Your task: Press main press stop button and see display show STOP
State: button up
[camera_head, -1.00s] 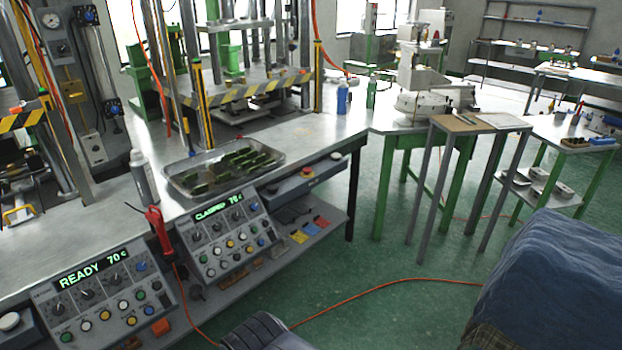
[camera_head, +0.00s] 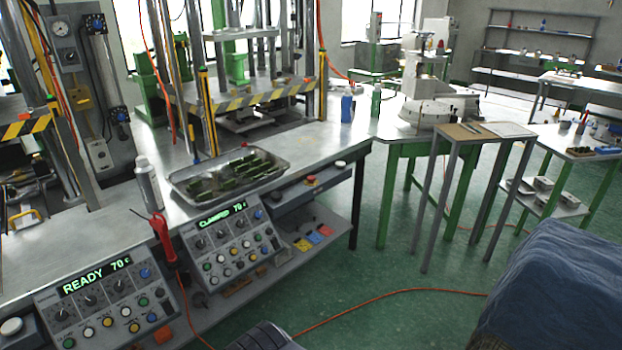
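Two grey control panels stand along the bench front. The left control panel (camera_head: 108,310) has a lit green display (camera_head: 97,275) reading READY 70 c. The right control panel (camera_head: 229,252) has a lit green display (camera_head: 221,217) reading CLAMPED 70 c. Both carry black knobs and rows of coloured round buttons; labels are too small to read, so I cannot tell which button is the stop. A red mushroom button (camera_head: 310,181) sits on a drawer front at the bench's right end.
A metal tray of green pieces (camera_head: 231,177) and a grey bottle (camera_head: 148,183) stand on the bench (camera_head: 100,222). A red-handled tool (camera_head: 163,243) hangs between the panels. Blue cloth (camera_head: 560,290) fills the lower right. An orange cable (camera_head: 390,293) crosses the green floor.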

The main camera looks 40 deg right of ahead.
jog(key=shift+s+f, duration=0.1)
jog(key=shift+s, duration=0.05)
grip_shut()
dwell(1.3)
